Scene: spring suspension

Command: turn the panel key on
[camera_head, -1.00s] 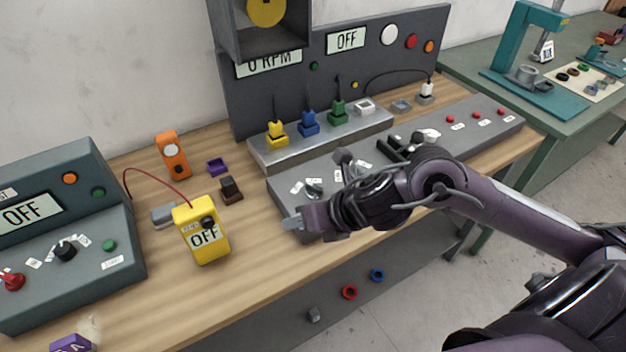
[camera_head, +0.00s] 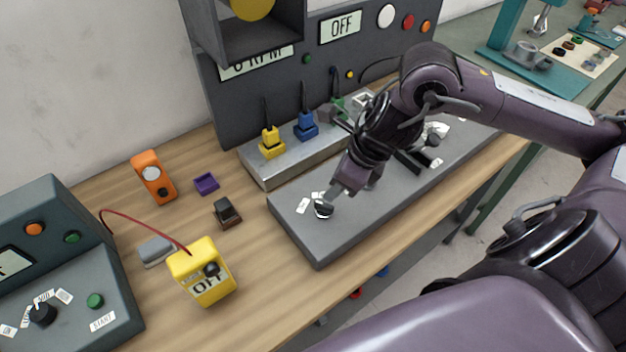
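The grey control panel (camera_head: 300,232) lies on the wooden bench, with a small dark and silver rotary key or knob (camera_head: 323,209) near its left end. Small white labels (camera_head: 303,205) sit around it. My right gripper (camera_head: 331,198) points down from the upper right, its tip right at the key. The tip partly covers the key, and I cannot tell whether the fingers touch it or are closed around it. The upright panel's display (camera_head: 340,27) reads OFF. My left gripper is not in view.
Yellow (camera_head: 271,143) and blue (camera_head: 306,127) plugs stand on the raised ledge behind the panel. A yellow meter reading OFF (camera_head: 203,272), a dark block (camera_head: 227,212), a purple tray (camera_head: 206,184) and an orange device (camera_head: 154,177) stand to the left. Bench in front of the panel is clear.

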